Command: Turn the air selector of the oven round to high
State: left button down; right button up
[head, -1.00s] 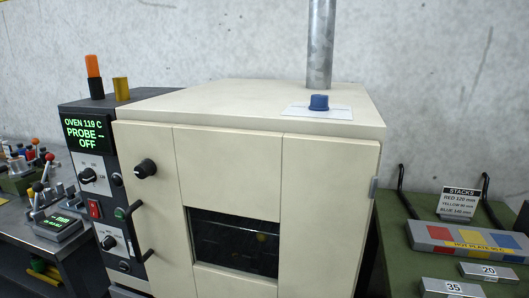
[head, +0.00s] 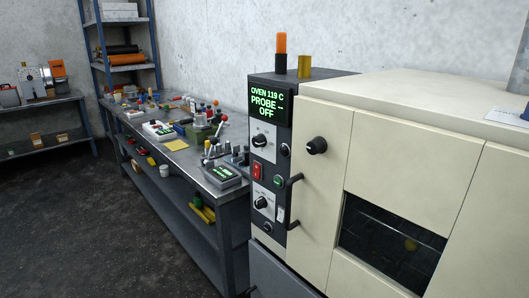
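The cream oven (head: 400,120) fills the right side, with a dark control panel (head: 268,225) on its left. The panel's green display (head: 267,105) reads OVEN 119 C, PROBE --, OFF. An upper black selector knob (head: 260,141) and a lower one (head: 261,203) sit on pale plates. Their markings are too small to read, so I cannot tell which is the air selector. A larger black knob (head: 316,146) is on the oven front. A red rocker switch (head: 258,170) and a green button (head: 277,182) sit between the panel knobs. Neither gripper is in view.
A black door handle (head: 290,203) sticks out beside the panel. A long workbench (head: 190,180) with tools and instruments adjoins the oven on the left. Shelving (head: 125,67) stands behind. The dark floor (head: 90,230) at front left is clear.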

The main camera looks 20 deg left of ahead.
aim_at(261, 203)
jog(key=z, duration=2.5)
jog(key=k, duration=0.6)
jog(key=u, duration=2.5)
